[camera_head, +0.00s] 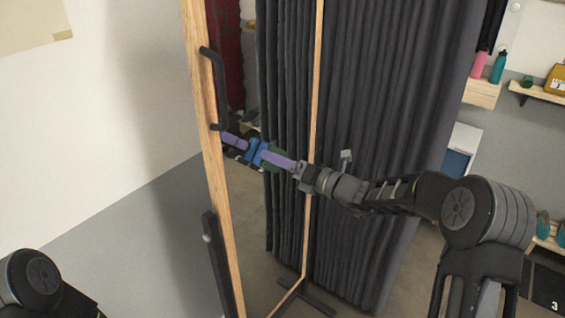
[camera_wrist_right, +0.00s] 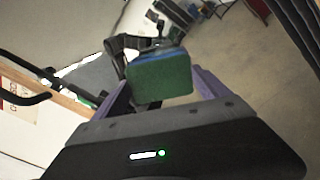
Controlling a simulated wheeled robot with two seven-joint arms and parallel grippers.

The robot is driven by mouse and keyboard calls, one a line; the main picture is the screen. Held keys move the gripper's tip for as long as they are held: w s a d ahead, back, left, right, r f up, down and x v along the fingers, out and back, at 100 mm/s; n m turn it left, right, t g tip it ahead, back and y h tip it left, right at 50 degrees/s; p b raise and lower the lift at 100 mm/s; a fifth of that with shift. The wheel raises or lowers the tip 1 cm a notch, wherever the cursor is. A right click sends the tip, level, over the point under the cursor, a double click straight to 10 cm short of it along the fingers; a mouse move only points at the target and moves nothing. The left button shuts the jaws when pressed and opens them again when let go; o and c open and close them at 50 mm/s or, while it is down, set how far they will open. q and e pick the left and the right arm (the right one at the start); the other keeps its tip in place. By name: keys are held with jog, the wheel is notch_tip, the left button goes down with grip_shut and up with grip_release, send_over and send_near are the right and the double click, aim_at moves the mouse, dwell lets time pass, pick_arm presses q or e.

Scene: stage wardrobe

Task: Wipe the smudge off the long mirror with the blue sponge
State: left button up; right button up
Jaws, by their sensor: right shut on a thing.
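The long mirror (camera_head: 290,80) stands upright in a light wooden frame, its glass reflecting dark curtain and floor. My right gripper (camera_head: 270,156) has purple fingers and is shut on the blue sponge (camera_head: 256,152), in front of the glass. The gripper's reflection shows just left of the sponge; I cannot tell whether sponge and glass touch. In the right wrist view the sponge (camera_wrist_right: 160,80) shows a green face toward me and a blue edge, between the fingers. I cannot make out the smudge. My left gripper is outside the view; only part of that arm shows lower left.
A black handle (camera_head: 217,85) sticks out from the mirror's left frame post. A dark grey curtain (camera_head: 400,100) hangs to the right. Shelves with bottles (camera_head: 498,67) and a yellow box (camera_head: 556,79) are on the far right wall. Floor left of the mirror is clear.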

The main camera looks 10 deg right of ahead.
aim_at(284, 152)
jog(key=shift+w+d+p, duration=0.55)
jog(key=shift+w+d, duration=0.7)
jog(key=shift+d, duration=0.3)
jog(key=shift+w, duration=0.1)
jog(key=shift+a, duration=0.1)
jog(key=s+a+b, duration=0.1)
jog(key=s+a, duration=0.1)
jog(key=a, duration=0.1)
jog(key=shift+s, duration=0.35)
jog(key=v, duration=0.6)
